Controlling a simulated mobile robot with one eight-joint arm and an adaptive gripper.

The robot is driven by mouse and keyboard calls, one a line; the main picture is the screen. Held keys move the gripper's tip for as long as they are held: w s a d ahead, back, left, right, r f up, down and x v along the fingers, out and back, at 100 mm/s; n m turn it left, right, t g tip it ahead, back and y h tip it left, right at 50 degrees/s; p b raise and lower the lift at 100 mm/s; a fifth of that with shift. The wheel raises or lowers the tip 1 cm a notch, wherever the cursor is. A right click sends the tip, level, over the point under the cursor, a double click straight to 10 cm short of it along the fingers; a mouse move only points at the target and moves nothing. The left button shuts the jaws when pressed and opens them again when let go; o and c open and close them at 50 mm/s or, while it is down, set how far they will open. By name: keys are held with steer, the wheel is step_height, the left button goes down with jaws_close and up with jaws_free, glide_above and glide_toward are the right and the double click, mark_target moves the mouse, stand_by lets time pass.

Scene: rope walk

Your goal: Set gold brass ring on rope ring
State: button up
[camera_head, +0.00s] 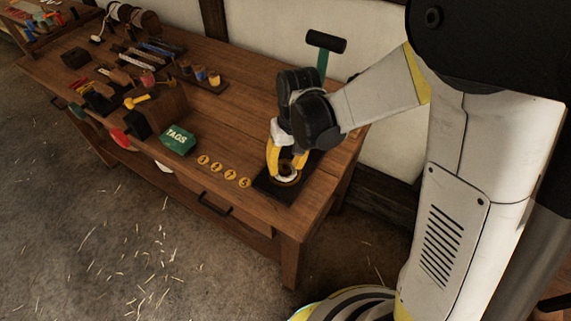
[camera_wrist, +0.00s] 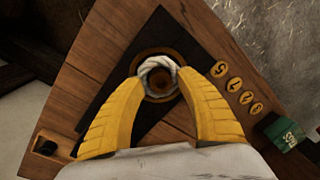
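A pale, twisted rope ring (camera_wrist: 160,62) shows in the wrist view, with a brown rim outside it and a darker centre. In the head view a pale ring (camera_head: 286,179) lies low between my yellow fingers, on a dark board at the right end of the bench. My gripper (camera_wrist: 160,77) points down, its fingertips apart at either side of the rope ring. I cannot tell whether they press on anything. A brownish round part (camera_head: 289,165) shows between the fingers in the head view. I cannot make out which part is the gold brass ring.
The dark board (camera_head: 265,187) lies near the bench's front right corner. Several round numbered tags (camera_head: 217,169) and a green TAGS box (camera_head: 177,140) lie to its left. A green-shafted tool with a black head (camera_head: 325,42) stands behind. Tools and small parts crowd the bench's left half.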

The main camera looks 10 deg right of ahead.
step_height(320, 180, up, 12)
steer(key=d, duration=0.1)
steer(key=shift+w, duration=0.15)
stand_by(0.4)
steer(key=shift+d, duration=0.1)
